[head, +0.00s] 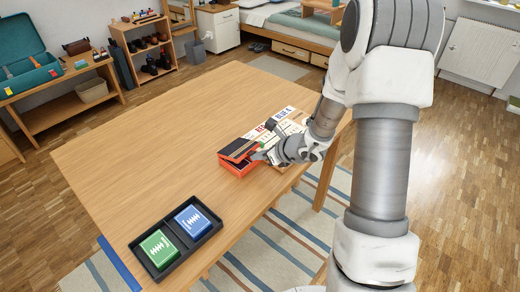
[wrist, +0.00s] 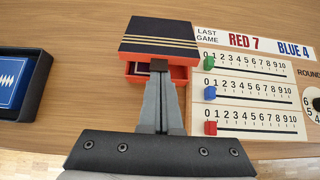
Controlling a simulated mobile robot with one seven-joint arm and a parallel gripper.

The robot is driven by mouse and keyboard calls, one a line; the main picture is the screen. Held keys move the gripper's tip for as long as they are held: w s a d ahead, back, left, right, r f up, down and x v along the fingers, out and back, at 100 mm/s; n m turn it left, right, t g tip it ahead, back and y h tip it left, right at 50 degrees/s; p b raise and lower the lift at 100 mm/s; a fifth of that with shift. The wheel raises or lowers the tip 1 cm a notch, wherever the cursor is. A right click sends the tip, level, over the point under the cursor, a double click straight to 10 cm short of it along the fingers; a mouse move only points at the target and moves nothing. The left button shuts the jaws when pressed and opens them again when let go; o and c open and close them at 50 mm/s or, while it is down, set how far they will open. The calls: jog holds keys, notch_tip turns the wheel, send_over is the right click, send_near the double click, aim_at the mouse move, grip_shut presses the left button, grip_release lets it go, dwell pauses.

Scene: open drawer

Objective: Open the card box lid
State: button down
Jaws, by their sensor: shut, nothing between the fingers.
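The card box (head: 236,167) is orange-red and stands on the table beside the scoreboard. Its dark lid (head: 236,147) has pale stripes and looks tilted up, with a dark gap between lid and box. In the wrist view the lid (wrist: 160,34) lies ahead of my fingers, and the box's orange interior (wrist: 178,74) partly shows below its front edge. My gripper (wrist: 159,68) is shut and empty, its fingertips at the lid's front edge; contact is hard to tell. In the head view my gripper (head: 259,155) is at the box's right side. The fingers hide part of the box.
The scoreboard (head: 286,122) with coloured pegs lies right beside the box. A black tray (head: 215,232) holds a green card deck (head: 158,249) and a blue one (head: 192,221) near the table's front corner. The middle and left of the wooden table (head: 130,150) are clear.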

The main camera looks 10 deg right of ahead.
aim_at(246, 149)
jog(key=shift+w+a+r+g+h+p, duration=0.25)
jog(key=shift+r+g+p, duration=0.35)
jog(key=shift+p, duration=0.8)
jog(key=shift+w+a+r+g+h+p, duration=0.15)
jog(key=shift+w+r+g+h+p, duration=0.15)
jog(key=shift+r+p, duration=0.8)
jog(key=shift+w+a+r+g+h+p, duration=0.25)
jog(key=shift+r+g+h+p, duration=0.15)
jog(key=shift+p, duration=1.3)
jog(key=r+p, duration=0.1)
jog(key=p, duration=0.1)
jog(key=w+a+p, duration=0.1)
jog(key=p, duration=0.1)
jog(key=shift+w+r, duration=0.25)
jog(key=shift+r, duration=0.1)
jog(key=w+a+r+p, duration=0.2)
jog(key=w+a+p, duration=0.5)
jog(key=w+p, duration=0.2)
jog(key=shift+w+a+r+p, duration=0.2)
jog(key=shift+w+p, duration=0.2)
jog(key=shift+w, duration=0.55)
